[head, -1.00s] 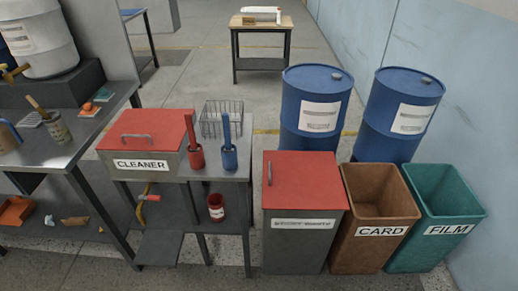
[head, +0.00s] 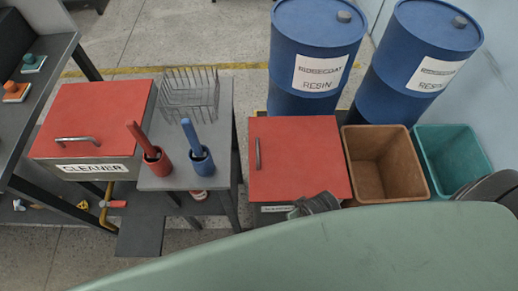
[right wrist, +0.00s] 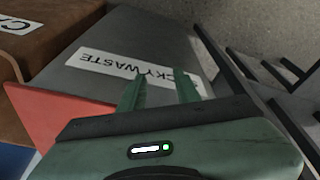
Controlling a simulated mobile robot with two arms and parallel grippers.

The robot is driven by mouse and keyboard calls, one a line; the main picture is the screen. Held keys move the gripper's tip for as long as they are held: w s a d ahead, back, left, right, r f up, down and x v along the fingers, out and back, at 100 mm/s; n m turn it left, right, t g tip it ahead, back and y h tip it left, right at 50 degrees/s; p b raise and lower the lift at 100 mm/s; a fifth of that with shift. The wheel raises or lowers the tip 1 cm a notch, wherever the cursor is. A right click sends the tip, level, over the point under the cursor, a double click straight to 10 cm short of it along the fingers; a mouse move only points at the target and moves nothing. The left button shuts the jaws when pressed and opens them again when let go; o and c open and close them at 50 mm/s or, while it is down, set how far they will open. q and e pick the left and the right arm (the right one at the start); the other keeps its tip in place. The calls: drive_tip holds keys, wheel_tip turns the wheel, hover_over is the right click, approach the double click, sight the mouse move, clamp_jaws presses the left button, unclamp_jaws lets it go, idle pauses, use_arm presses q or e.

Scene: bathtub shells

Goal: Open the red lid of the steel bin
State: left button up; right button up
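The steel bin stands in the middle right of the head view with its red lid (head: 300,172) down flat. The lid's bar handle (head: 258,153) is near its left edge. My green arm covers the lower part of the bin's front. In the right wrist view, the bin's grey front (right wrist: 95,48) carries an upside-down label (right wrist: 105,66) ending in "WASTE", and the red lid (right wrist: 45,118) shows at lower left. My right gripper (right wrist: 161,75) is open, its two green fingers apart before the front, with nothing between them. My left gripper is not in view.
A brown bin (head: 384,165) and a teal bin (head: 450,160) stand open to the right. Two blue drums (head: 315,50) stand behind.

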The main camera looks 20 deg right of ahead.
sight(258, 155)
wheel_tip(258, 155, up, 8)
drive_tip(key=w+f, duration=0.1)
drive_tip(key=w+a+r+y, duration=0.1)
drive_tip(key=w+a, duration=0.1)
drive_tip(key=w, duration=0.1)
drive_tip(key=w+a, duration=0.3)
drive_tip(key=w, duration=0.1)
drive_tip(key=w+a+r+m+y, duration=0.1)
drive_tip(key=w+a, duration=0.2)
drive_tip(key=shift+w+r+y+p, duration=0.25)
drive_tip(key=shift+r+y+p, duration=0.05)
drive_tip(key=w+d+r+m+g, duration=0.1)
drive_tip(key=w+d+r+m, duration=0.1)
drive_tip(key=w, duration=0.3)
drive_tip(key=w+d+r+m+g, duration=0.1)
drive_tip(key=w+d+r+m, duration=0.1)
drive_tip(key=w+r, duration=0.15)
drive_tip(key=x, duration=0.8)
drive_tip(key=shift+w+f, duration=0.2)
drive_tip(key=shift+w, duration=0.2)
clamp_jaws()
